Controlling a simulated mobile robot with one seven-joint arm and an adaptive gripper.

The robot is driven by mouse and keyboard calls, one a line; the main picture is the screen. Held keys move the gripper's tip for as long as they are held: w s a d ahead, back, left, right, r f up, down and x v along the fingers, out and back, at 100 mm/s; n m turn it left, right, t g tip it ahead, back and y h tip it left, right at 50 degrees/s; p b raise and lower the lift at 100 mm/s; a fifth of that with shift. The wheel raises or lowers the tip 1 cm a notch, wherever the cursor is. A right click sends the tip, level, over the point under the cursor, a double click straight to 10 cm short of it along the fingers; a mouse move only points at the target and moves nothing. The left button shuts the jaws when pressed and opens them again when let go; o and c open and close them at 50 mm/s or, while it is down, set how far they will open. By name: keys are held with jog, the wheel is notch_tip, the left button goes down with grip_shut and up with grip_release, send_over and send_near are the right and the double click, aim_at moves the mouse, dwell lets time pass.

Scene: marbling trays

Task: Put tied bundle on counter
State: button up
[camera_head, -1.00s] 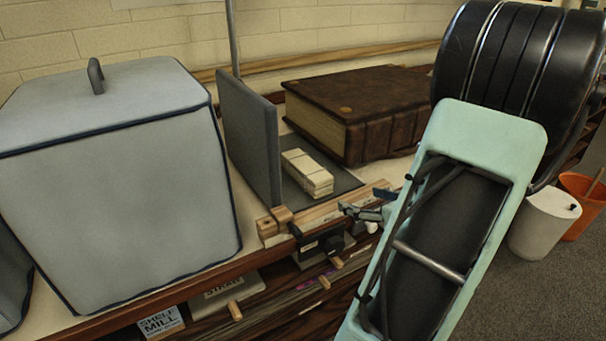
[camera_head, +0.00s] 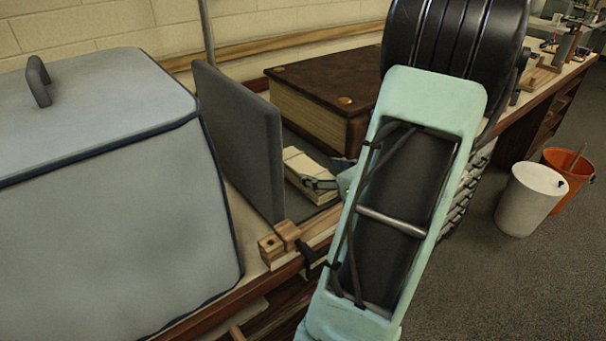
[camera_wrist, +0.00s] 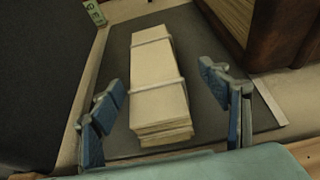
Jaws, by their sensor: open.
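The tied bundle (camera_wrist: 158,85) is a cream stack of flat strips with two pale bands around it. It lies flat on a dark grey mat (camera_wrist: 115,137) on the counter (camera_head: 262,243). In the head view the bundle (camera_head: 303,165) shows only in part, behind my gripper (camera_head: 330,178). In the wrist view my gripper (camera_wrist: 165,92) is open, with one blue-padded finger on either side of the bundle's near end. Both fingers stand apart from it, and nothing is held.
A grey upright panel (camera_head: 240,140) stands left of the bundle, and a large brown book (camera_head: 335,85) lies behind it. A grey covered box (camera_head: 100,200) fills the left. A white bin (camera_head: 528,200) and an orange bucket (camera_head: 568,175) stand on the floor at right.

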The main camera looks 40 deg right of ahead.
aim_at(304, 168)
jog(key=x, duration=0.4)
jog(key=b+x, duration=0.1)
jog(key=x, duration=0.1)
jog(key=shift+a+f, duration=0.15)
jog(key=shift+a, duration=0.25)
jog(key=shift+w+f, duration=0.1)
jog(key=shift+w, duration=0.3)
jog(key=shift+d, duration=0.1)
jog(key=c, duration=1.8)
jog(key=shift+r, duration=0.2)
